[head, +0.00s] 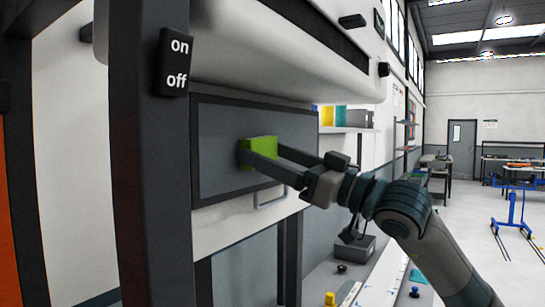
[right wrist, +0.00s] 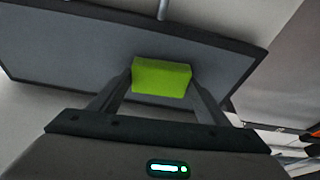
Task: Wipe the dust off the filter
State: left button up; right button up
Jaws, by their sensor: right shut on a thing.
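The filter (head: 222,170) is a flat grey panel in a dark frame on the front of the machine. It also fills much of the right wrist view (right wrist: 70,57). My right gripper (head: 260,153) is shut on a green block like a sponge (head: 259,148), which also shows between the fingers in the right wrist view (right wrist: 161,78). The green block is in front of the filter's middle to right part; whether it touches the surface I cannot tell. No separate dust patches can be made out on the grey panel. My left gripper is not in view.
A dark post (head: 146,190) with an on/off switch (head: 174,62) stands left of the filter. A metal handle (head: 271,198) sits below the filter's lower edge. A grey box (head: 355,248) lies lower down, and open floor is at the right.

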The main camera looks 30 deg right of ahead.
aim_at(275, 152)
jog(key=shift+w+d+b, duration=0.4)
jog(key=shift+d, duration=0.4)
jog(key=shift+w+d, duration=0.3)
jog(key=shift+d, duration=0.3)
jog(key=shift+w+d, duration=0.5)
jog(key=shift+d, duration=0.2)
jog(key=shift+w+d, duration=0.45)
jog(key=shift+d, duration=0.2)
jog(key=shift+w+d, duration=0.4)
jog(key=shift+d, duration=0.25)
jog(key=shift+w+d, duration=0.4)
jog(key=shift+d, duration=0.25)
jog(key=shift+d, duration=0.1)
